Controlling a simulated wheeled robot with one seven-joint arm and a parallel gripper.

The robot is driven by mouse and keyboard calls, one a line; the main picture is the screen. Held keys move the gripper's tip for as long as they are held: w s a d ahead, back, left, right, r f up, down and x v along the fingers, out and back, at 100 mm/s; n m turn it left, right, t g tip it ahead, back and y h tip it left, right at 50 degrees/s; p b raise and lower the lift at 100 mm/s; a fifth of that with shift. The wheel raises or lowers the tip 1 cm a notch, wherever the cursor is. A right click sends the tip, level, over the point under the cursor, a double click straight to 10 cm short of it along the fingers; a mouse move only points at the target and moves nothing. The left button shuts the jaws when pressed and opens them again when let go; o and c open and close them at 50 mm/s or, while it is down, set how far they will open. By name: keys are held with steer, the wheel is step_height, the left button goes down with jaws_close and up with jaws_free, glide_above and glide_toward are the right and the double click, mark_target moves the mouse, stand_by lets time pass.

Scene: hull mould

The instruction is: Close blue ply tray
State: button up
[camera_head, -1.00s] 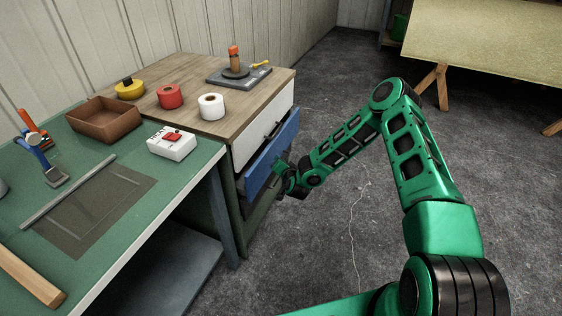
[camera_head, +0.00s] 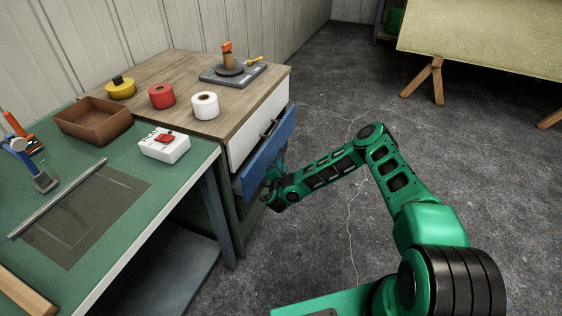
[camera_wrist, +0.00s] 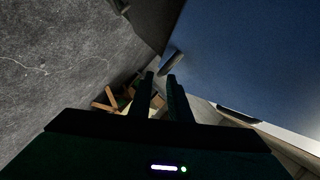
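The blue ply tray (camera_head: 268,154) is a drawer in the cabinet beside the green bench. It stands out a little from the cabinet front, below a white drawer. In the wrist view its blue front (camera_wrist: 245,50) fills the upper right, with a small grey handle (camera_wrist: 172,62) near its edge. My gripper (camera_head: 274,172) is at the tray's front, low in the head view, where its fingers are hard to make out. In the wrist view the two dark fingers (camera_wrist: 160,76) are a little apart with nothing visible between them. The handle lies just beyond the right fingertip; contact cannot be told.
The white drawer (camera_head: 257,127) above looks closed. The wooden cabinet top (camera_head: 183,70) carries tape rolls and a grey plate with a tool. The green bench (camera_head: 130,215) stands to the left. Open concrete floor (camera_head: 330,90) lies right of the cabinet, with a wooden trestle (camera_head: 432,78) beyond.

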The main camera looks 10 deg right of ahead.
steer(key=x, duration=0.5)
steer(key=shift+w, duration=0.3)
steer(key=shift+d, duration=0.1)
jaws_close()
